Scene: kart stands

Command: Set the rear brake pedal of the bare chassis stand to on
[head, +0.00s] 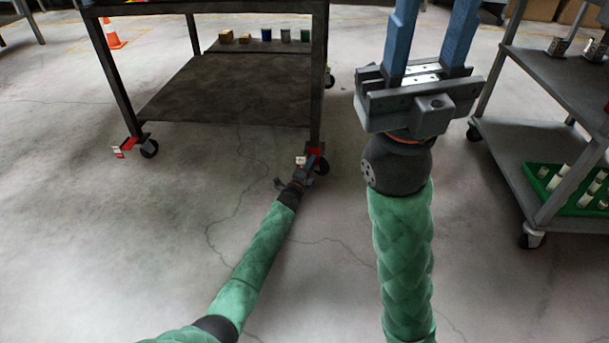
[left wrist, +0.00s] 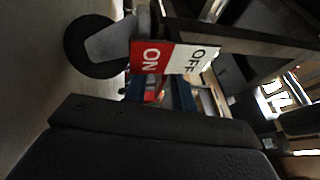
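The nearest stand (head: 230,95) is a dark wheeled stand; its top is cut off, so what it bears cannot be told. A red brake pedal (head: 315,151) with a white label shows at its near right leg. My left gripper (head: 307,165) reaches low to this pedal. In the left wrist view a label (left wrist: 172,57) reads ON on red and OFF on white. Behind it, the blue fingers of my left gripper (left wrist: 160,93) stand apart with something red between them; the label hides part of this, and contact cannot be told. My right gripper (head: 430,45) is raised, open and empty.
Another red pedal (head: 128,146) is at the stand's left caster. The lower shelf holds small blocks and cylinders (head: 266,35). A second stand (head: 545,150) with a green tray (head: 560,190) is at right. An orange cone (head: 113,35) stands far left. The left floor is clear.

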